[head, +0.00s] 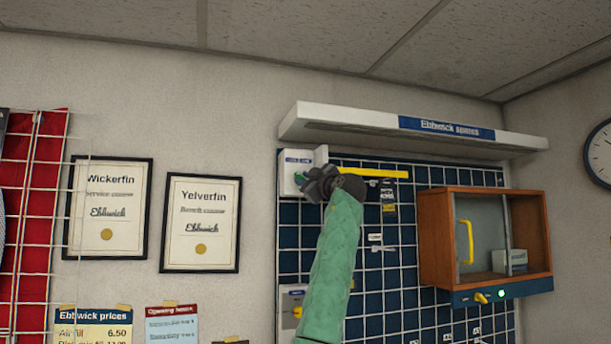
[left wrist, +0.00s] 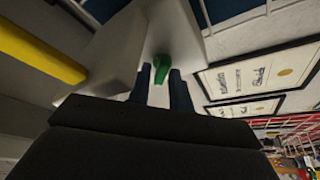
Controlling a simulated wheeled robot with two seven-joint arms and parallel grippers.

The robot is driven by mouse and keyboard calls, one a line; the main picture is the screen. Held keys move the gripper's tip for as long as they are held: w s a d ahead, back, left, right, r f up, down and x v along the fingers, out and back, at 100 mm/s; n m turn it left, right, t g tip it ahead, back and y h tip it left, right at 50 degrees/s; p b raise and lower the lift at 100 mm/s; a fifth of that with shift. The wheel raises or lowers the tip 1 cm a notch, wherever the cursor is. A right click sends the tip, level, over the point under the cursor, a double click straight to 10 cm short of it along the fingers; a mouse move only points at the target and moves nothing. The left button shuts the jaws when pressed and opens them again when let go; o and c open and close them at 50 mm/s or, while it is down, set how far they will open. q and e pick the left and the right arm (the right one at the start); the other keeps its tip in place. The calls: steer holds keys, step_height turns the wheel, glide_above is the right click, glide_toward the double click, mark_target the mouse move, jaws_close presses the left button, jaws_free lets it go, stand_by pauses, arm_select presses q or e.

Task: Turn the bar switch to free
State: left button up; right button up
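A green bar handle (left wrist: 161,68) sits on a white box (head: 291,165) at the upper left of the blue grid panel. In the left wrist view the two dark fingers (left wrist: 160,80) stand apart, one on each side of the handle's near end, with a gap visible. The green handle is only a small patch in the head view, partly hidden by my gripper. My right gripper is not in view.
A white shelf (head: 350,122) juts out just above the box. A yellow bar (head: 375,172) lies to the right of my gripper. A wooden cabinet (head: 434,240) with a yellow handle is further right. Another box with a yellow knob (head: 297,312) is below.

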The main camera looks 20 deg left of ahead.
arm_select(q)
steer(key=shift+w+a+f, duration=0.15)
steer(key=shift+w+a, duration=0.1)
steer(key=shift+a, duration=0.05)
steer(key=shift+s+d, duration=0.1)
steer(key=shift+d, duration=0.05)
jaws_close()
